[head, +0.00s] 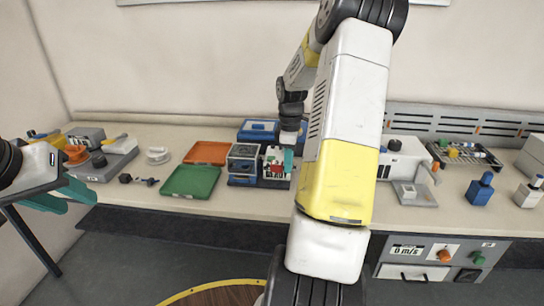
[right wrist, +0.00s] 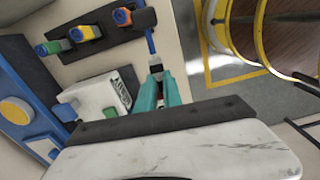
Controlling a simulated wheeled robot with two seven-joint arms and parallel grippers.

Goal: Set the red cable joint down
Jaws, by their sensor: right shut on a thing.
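My right gripper (head: 289,158) hangs over the middle of the bench, in front of a small white fixture (head: 276,163) with red and green parts. In the right wrist view its teal fingers (right wrist: 160,92) are shut on a small piece, taken as the red cable joint, mostly hidden between the fingertips. A dark block (right wrist: 155,68) and a thin blue rod (right wrist: 150,40) show just beyond the tips; I cannot tell whether they belong to it. No clear red shows there. My left gripper (head: 65,197) is at the far left, fingers apart and empty, off the bench front.
A green tray (head: 190,182) and an orange tray (head: 207,152) lie left of the fixture. A dark holder (right wrist: 85,45) with several coloured pieces is near my right fingers. A blue bottle (head: 480,190) stands at the right. Bare bench (head: 250,205) shows along the front.

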